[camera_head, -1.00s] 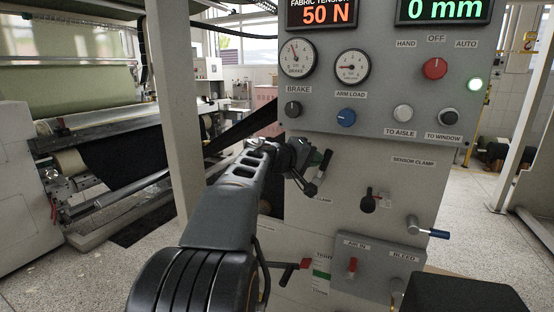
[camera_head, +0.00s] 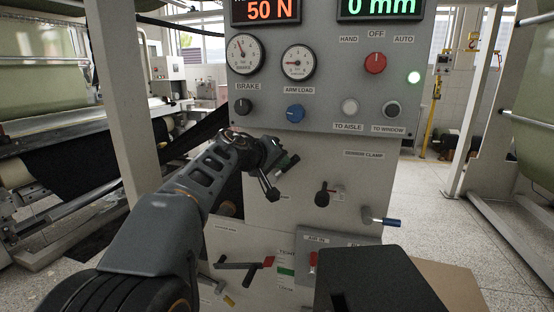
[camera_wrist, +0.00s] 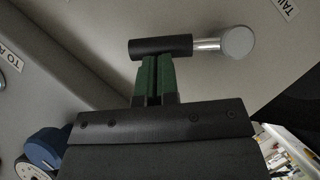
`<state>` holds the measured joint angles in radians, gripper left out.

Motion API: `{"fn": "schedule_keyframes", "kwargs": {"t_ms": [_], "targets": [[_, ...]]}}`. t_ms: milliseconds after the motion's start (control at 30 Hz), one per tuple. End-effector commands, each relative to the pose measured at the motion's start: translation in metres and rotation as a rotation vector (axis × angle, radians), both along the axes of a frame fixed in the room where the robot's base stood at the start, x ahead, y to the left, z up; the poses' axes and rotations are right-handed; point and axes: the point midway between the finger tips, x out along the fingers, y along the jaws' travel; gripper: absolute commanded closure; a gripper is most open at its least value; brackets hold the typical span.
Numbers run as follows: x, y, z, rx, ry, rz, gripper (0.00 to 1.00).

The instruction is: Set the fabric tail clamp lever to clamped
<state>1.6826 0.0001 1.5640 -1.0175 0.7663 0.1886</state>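The tail clamp lever shows in the wrist view, with a black grip (camera_wrist: 160,47), a bright metal stem (camera_wrist: 206,44) and a round grey hub (camera_wrist: 236,43). The grip points away from the hub toward picture left. My gripper (camera_wrist: 157,62) has its green fingers together, with only a thin dark line between them. Their tips are at the side of the grip, touching or nearly so, and do not straddle it. In the head view my gripper (camera_head: 285,162) is at the panel's left part, where wrist parts hide most of the lever.
A dark box (camera_head: 370,280) stands low in front. A pale post (camera_head: 122,100) rises at left.

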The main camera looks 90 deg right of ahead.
Motion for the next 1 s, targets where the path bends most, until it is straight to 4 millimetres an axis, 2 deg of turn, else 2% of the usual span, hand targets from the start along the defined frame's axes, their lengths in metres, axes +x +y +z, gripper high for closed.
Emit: {"fn": "schedule_keyframes", "kwargs": {"t_ms": [433, 567, 700, 1000], "targets": [[0.001, -0.001, 0.002, 0.000, 0.003, 0.000, 1.00], [0.008, -0.001, 0.013, -0.002, 0.003, 0.004, 1.00], [0.022, -0.001, 0.033, -0.002, 0.002, 0.005, 1.00], [0.064, 0.039, 0.052, -0.003, 0.002, 0.013, 1.00]]}}
